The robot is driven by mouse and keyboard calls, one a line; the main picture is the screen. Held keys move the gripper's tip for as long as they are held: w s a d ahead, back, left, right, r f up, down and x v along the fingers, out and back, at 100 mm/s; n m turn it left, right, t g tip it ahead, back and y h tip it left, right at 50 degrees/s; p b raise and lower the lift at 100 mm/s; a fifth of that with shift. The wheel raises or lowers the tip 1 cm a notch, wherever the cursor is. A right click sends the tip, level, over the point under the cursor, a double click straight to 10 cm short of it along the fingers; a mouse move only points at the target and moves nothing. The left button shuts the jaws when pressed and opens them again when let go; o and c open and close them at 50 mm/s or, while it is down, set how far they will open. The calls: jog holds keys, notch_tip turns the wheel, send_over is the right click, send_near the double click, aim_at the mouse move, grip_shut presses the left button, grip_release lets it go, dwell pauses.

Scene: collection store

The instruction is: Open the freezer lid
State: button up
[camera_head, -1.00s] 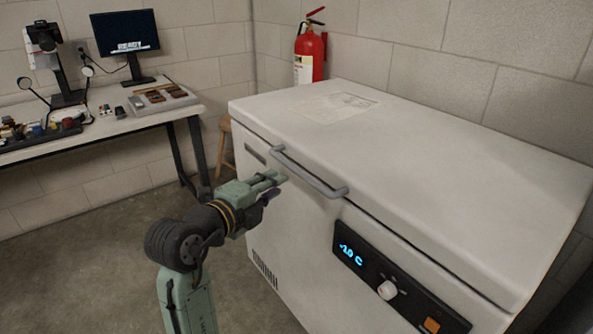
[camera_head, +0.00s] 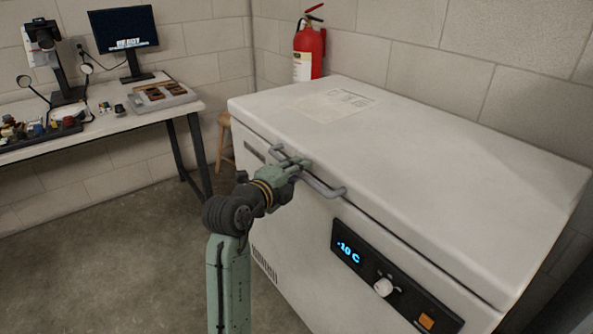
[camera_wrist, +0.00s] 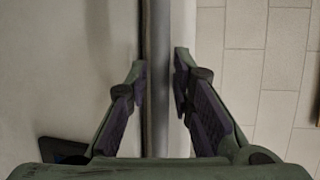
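The white chest freezer (camera_head: 300,235) stands against the wall with its lid (camera_head: 420,170) down. A grey bar handle (camera_head: 322,187) runs along the lid's front edge. My gripper (camera_head: 298,163) is at the handle, left of its middle. In the wrist view the handle (camera_wrist: 157,90) passes between the two fingers of my gripper (camera_wrist: 160,75). The fingers are apart, with a gap visible on each side of the bar. Part of the handle is hidden behind my gripper in the head view.
A control panel (camera_head: 390,280) reading -10 C is on the freezer front. A paper sheet (camera_head: 335,105) lies on the lid. A fire extinguisher (camera_head: 309,50) hangs behind. A table (camera_head: 110,127) with a monitor (camera_head: 124,28) stands at left. The floor (camera_head: 130,265) between is clear.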

jog(key=shift+c, duration=0.5)
grip_shut()
